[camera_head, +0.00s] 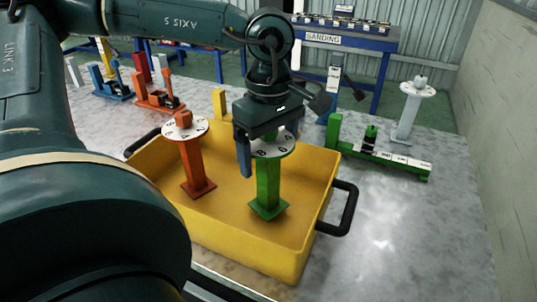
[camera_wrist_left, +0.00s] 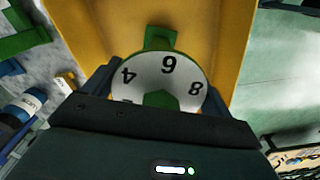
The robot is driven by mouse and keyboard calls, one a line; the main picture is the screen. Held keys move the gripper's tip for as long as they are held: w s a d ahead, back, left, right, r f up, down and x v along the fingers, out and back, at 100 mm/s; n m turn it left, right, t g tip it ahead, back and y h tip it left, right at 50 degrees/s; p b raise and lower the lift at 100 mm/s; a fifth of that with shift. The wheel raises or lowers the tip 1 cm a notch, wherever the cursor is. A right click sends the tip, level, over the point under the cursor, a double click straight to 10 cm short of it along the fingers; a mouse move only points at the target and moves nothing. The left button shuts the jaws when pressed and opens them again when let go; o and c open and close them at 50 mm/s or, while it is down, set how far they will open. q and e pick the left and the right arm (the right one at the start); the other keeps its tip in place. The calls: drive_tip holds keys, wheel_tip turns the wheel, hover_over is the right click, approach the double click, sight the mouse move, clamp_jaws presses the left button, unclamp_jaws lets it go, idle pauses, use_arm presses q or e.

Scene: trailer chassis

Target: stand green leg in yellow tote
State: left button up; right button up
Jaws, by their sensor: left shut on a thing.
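The green leg (camera_head: 267,185) stands upright inside the yellow tote (camera_head: 292,260), toward its right side. It has a square green foot and a white numbered disc near its top. My left gripper (camera_head: 268,155) is shut on the top of the green leg, with a blue finger beside the disc. In the left wrist view the disc (camera_wrist_left: 168,68) of the green leg lies between the fingers of my left gripper (camera_wrist_left: 160,95). Whether the foot touches the tote floor is hard to tell. My right gripper is not in view.
An orange leg (camera_head: 194,165) with a white disc stands in the tote's left part. The tote has black side handles (camera_head: 345,208). A green fixture (camera_head: 385,158) and a grey leg (camera_head: 409,112) stand to the right. Orange and blue fixtures (camera_head: 112,85) stand behind left. The front right tabletop is clear.

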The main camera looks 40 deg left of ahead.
use_arm(q)
drive_tip(key=shift+f, duration=0.9)
drive_tip(key=o, duration=1.5)
wheel_tip(320, 180, up, 12)
drive_tip(key=shift+r+p, duration=0.1)
drive_tip(key=shift+p, duration=0.25)
